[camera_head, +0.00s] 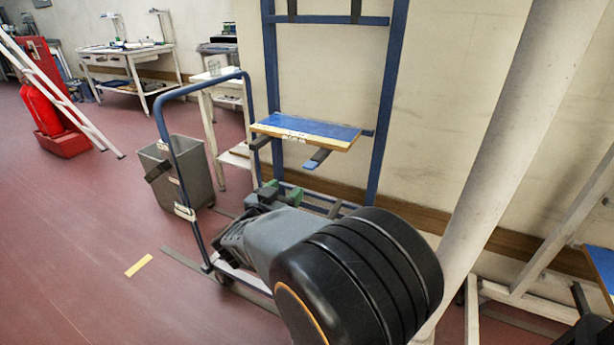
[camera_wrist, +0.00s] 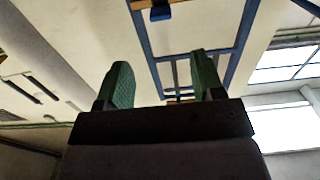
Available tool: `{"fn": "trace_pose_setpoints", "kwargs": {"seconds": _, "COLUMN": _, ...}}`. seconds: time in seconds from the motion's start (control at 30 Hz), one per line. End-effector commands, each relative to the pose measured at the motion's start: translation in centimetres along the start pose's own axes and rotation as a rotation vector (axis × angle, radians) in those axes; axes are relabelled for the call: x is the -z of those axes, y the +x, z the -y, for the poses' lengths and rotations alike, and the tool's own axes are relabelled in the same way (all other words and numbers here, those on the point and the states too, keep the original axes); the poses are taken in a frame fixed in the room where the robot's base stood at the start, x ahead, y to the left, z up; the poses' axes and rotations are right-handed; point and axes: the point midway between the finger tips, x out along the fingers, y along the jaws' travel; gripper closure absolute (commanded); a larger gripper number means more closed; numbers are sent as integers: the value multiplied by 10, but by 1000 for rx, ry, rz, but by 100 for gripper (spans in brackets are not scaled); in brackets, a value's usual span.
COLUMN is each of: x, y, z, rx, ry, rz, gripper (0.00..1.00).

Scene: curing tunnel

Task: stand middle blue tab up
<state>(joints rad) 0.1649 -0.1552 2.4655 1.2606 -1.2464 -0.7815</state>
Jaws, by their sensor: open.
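A blue upright rack (camera_head: 384,110) stands against the wall and also shows in the wrist view (camera_wrist: 245,35). A short blue tab (camera_head: 317,158) sticks out low under the front of the rack's blue-topped board; a blue block, seemingly this tab, shows in the wrist view (camera_wrist: 160,13). I cannot tell for sure whether it is the middle tab. My gripper (camera_head: 266,194) is below and left of the tab, apart from it. In the wrist view its two green fingers (camera_wrist: 163,82) are spread, with nothing held between them.
The board (camera_head: 310,129) has a pale yellow front edge. A blue-handled cart (camera_head: 178,160) stands close to my gripper on the left, with a grey bin (camera_head: 188,173) beside it. A pale slanted column (camera_head: 510,130) rises at right. The red floor at left is mostly open.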

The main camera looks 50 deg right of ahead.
Motion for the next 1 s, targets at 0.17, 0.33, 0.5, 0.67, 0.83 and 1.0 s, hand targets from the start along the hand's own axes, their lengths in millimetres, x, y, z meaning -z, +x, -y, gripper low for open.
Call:
{"fn": "trace_pose_setpoints", "kwargs": {"seconds": 0.17, "x": -3, "y": 34, "z": -2, "rx": -8, "ry": 0, "rz": -1, "gripper": 38}}
{"fn": "trace_pose_setpoints", "kwargs": {"seconds": 0.33, "x": -3, "y": 67, "z": -1, "rx": -5, "ry": 0, "rz": -1, "gripper": 38}}
{"fn": "trace_pose_setpoints", "kwargs": {"seconds": 0.5, "x": -2, "y": 94, "z": -1, "rx": -2, "ry": 1, "rz": -1, "gripper": 38}}
{"fn": "trace_pose_setpoints", "kwargs": {"seconds": 0.67, "x": -1, "y": 112, "z": 0, "rx": -1, "ry": 0, "rz": -2, "gripper": 38}}
{"fn": "trace_pose_setpoints", "kwargs": {"seconds": 0.83, "x": 0, "y": 122, "z": 0, "rx": 1, "ry": 1, "rz": -1, "gripper": 38}}
{"fn": "trace_pose_setpoints", "kwargs": {"seconds": 1.0, "x": 1, "y": 124, "z": 0, "rx": 1, "ry": 1, "rz": -1, "gripper": 38}}
